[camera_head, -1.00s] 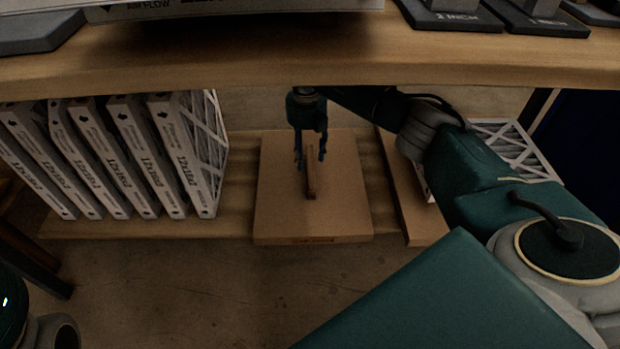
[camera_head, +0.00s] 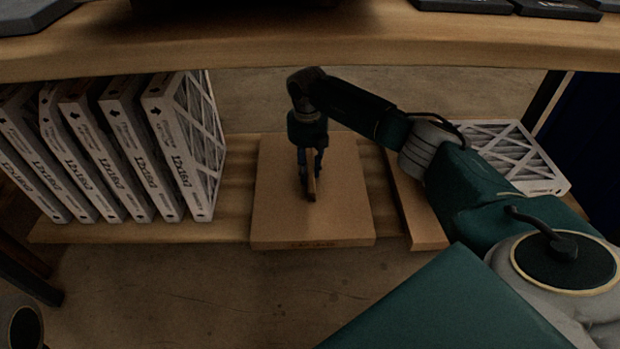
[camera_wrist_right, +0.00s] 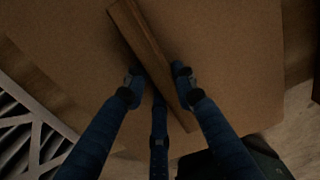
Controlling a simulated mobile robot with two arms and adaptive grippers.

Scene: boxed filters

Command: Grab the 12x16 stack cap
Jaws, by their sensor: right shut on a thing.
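The stack cap (camera_head: 281,213) is a flat brown board with a raised wooden handle bar. It lies on the lower shelf in the middle of the head view. Small lettering on its front edge is too blurred to read. The handle (camera_head: 312,187) stands up from the middle of the board. My right gripper (camera_head: 310,172) points down from above and is shut on this handle. In the right wrist view the two fingers (camera_wrist_right: 155,85) sit on either side of the handle (camera_wrist_right: 150,50), with the board (camera_wrist_right: 235,75) beneath. My left gripper does not show.
Several white-framed filters marked 12x16x2 (camera_head: 182,165) stand leaning to the left of the cap. A narrow brown board (camera_head: 425,228) lies close on its right, with a filter (camera_head: 510,150) behind.

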